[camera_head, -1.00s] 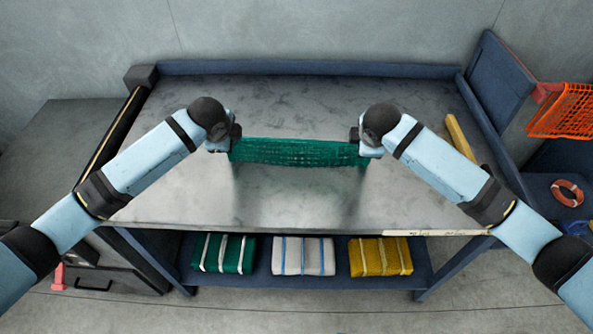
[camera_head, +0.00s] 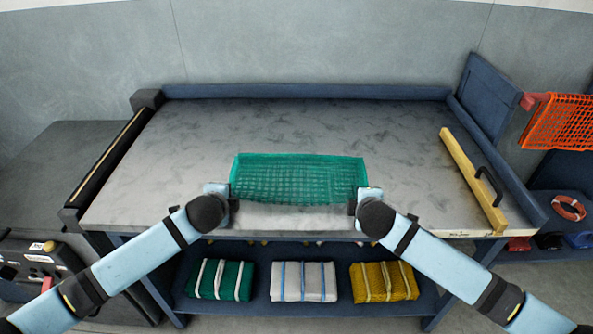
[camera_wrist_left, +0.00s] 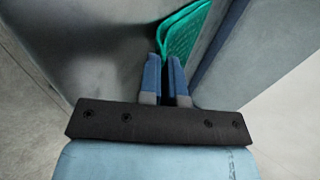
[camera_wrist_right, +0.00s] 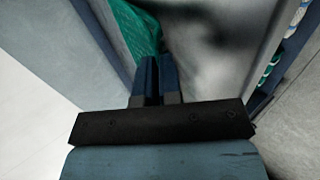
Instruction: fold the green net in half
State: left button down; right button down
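The green net (camera_head: 298,180) is spread near the front of the grey worktable, its long edge running left to right. I cannot tell whether all of it rests on the table. My left gripper (camera_head: 229,200) is at its near left corner and my right gripper (camera_head: 356,202) at its near right corner. In the left wrist view the fingers (camera_wrist_left: 165,73) are close together with a corner of net (camera_wrist_left: 183,38) between their tips. In the right wrist view the fingers (camera_wrist_right: 157,72) are nearly together at the edge of the net (camera_wrist_right: 135,28).
The worktable (camera_head: 300,120) is bare behind and beside the net. A yellow bar (camera_head: 470,180) with a black handle lies along its right side. Raised blue edges run along the back and right. Folded green, white and yellow bundles (camera_head: 385,282) sit on the shelf below.

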pick_arm(q)
jog(key=c, duration=1)
grip_release()
pick_arm(e)
jog(key=c, duration=1)
grip_release()
pick_arm(q)
jog(key=s+r, duration=0.6)
jog(key=r, duration=0.3)
pick_arm(e)
jog(key=s+r, duration=0.6)
jog(key=r, duration=0.3)
